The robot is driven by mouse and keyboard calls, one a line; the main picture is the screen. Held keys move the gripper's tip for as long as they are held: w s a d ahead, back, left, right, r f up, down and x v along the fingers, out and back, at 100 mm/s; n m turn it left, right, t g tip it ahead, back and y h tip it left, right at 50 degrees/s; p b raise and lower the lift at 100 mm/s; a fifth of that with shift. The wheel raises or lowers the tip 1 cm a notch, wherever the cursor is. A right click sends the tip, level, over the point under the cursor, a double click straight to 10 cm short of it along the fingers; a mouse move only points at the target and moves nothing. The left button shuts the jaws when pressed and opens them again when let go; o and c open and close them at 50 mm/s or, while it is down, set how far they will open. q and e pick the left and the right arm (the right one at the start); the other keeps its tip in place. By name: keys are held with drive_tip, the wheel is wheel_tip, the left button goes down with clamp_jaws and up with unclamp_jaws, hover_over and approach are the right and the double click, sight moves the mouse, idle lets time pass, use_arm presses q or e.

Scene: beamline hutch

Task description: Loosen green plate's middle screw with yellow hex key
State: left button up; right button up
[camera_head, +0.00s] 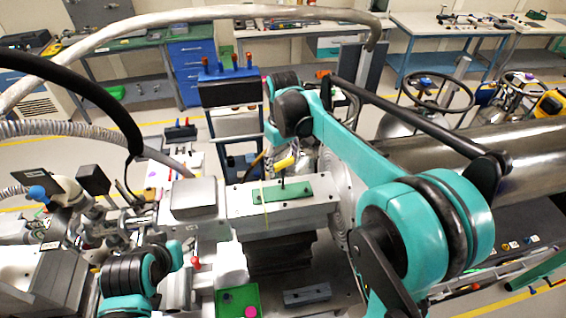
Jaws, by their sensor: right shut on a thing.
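The green plate (296,187) lies flat on a pale metal block near the middle of the view. The yellow hex key (284,163) is above it, with its yellow handle up and a thin dark shaft reaching down to the middle of the plate. My right gripper (294,157) is shut on the yellow handle, largely hidden by the arm's dark and teal links. The screw heads are too small to make out, so I cannot tell whether the tip is seated. My left arm shows at the lower left; its gripper is not visible.
A green tray (224,300) with a pink round piece is at the bottom centre. A grey box (194,197) stands left of the plate. A blue rack (229,73) of tools stands behind. A thick pale hose (165,20) arches over the back left.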

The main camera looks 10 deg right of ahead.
drive_tip(key=shift+r+p, duration=1.05)
drive_tip(key=shift+r, duration=0.8)
